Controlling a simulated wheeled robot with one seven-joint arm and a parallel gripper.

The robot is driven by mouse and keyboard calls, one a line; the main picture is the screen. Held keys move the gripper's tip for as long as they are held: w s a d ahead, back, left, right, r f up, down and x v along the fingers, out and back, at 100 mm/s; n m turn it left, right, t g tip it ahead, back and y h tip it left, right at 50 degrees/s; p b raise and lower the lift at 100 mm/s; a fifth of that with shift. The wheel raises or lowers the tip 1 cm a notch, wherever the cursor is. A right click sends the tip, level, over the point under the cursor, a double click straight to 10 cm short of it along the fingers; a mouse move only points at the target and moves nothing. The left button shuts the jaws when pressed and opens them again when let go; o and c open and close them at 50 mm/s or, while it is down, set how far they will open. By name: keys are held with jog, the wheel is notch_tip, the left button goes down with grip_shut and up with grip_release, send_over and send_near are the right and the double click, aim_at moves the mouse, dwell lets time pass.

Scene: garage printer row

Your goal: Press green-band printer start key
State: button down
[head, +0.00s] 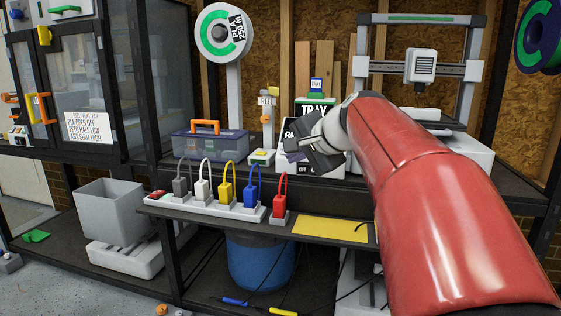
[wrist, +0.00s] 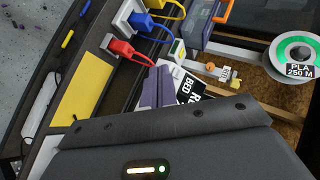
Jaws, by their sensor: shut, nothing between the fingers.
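The printer with a green band (head: 421,19) on its top beam stands at the back right in the head view. Its frame, cross rail and print head (head: 420,66) show, but my red arm covers much of its base. I cannot make out its start key in either view. My gripper (head: 291,150) is left of the printer's base, in front of a black-and-white sign (head: 303,166), and shut with nothing in it. In the wrist view its fingers (wrist: 155,88) are together beside the same sign (wrist: 190,104); whether they touch it I cannot tell.
A power strip (head: 190,203) with several coloured plugs lies along the bench's front, with a red plug (head: 279,207) and yellow mat (head: 330,230) to its right. A toolbox (head: 209,146) and a spool (head: 222,31) stand further left. A blue bin (head: 258,262) is below.

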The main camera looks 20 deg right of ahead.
jog(key=w+d+r+m+t+b, duration=0.1)
jog(key=w+d+r+m+t, duration=0.1)
jog(key=d, duration=0.6)
jog(key=w+r+m, duration=0.1)
jog(key=w+r, duration=0.1)
jog(key=w, duration=0.1)
jog(key=shift+w+t, duration=0.3)
jog(key=shift+w, duration=0.05)
jog(key=shift+d+f, duration=0.1)
jog(key=shift+d, duration=0.05)
jog(key=w+d+f+b, duration=0.2)
jog(key=w+d+f, duration=0.1)
jog(key=w+f, duration=0.2)
jog(key=shift+d+f, duration=0.2)
jog(key=shift+f, duration=0.3)
jog(key=shift+w+f, duration=0.1)
dwell(1.0)
jog(key=shift+w+d+f+b, duration=0.15)
jog(key=shift+w+f+b, duration=0.05)
jog(key=shift+b, duration=0.1)
